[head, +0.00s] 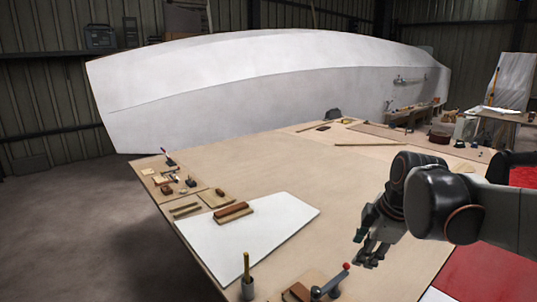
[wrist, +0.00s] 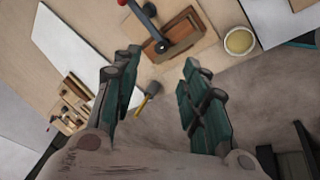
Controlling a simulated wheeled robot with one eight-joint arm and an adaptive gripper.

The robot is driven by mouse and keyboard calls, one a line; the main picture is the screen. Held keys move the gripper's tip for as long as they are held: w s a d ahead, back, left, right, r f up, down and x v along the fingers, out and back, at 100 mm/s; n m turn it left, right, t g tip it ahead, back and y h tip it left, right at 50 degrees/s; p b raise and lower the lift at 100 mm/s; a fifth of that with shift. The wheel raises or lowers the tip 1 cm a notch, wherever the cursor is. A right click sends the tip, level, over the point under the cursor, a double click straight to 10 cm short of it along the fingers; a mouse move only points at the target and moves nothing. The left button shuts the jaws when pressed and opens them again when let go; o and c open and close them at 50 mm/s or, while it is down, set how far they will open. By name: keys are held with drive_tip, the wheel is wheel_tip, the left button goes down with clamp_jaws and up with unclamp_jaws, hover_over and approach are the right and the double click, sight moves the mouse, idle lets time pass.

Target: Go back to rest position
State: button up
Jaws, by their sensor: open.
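My gripper (head: 367,252) hangs over the right front part of the large workbench (head: 300,165), with its fingers pointing down and left. In the wrist view my gripper (wrist: 162,85) shows two dark green fingers spread apart with nothing between their tips. The gripper looks empty and apart from the items on the bench.
A white panel (head: 265,245) bears a red-brown block (head: 233,210). A yellow-handled tool (head: 246,265) stands in a cup at the front edge, near a red-knobbed tool (head: 331,283). Small tools crowd the left corner. A white hull (head: 270,80) stands behind.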

drive_tip(key=s+a+f+m+t, duration=0.1)
drive_tip(key=s+m, duration=0.6)
drive_tip(key=s, duration=0.1)
drive_tip(key=s+a+f+m+t+h, duration=0.1)
drive_tip(key=s+f+m+t, duration=0.1)
drive_tip(key=s+m, duration=0.6)
drive_tip(key=shift+s, duration=0.25)
idle(1.5)
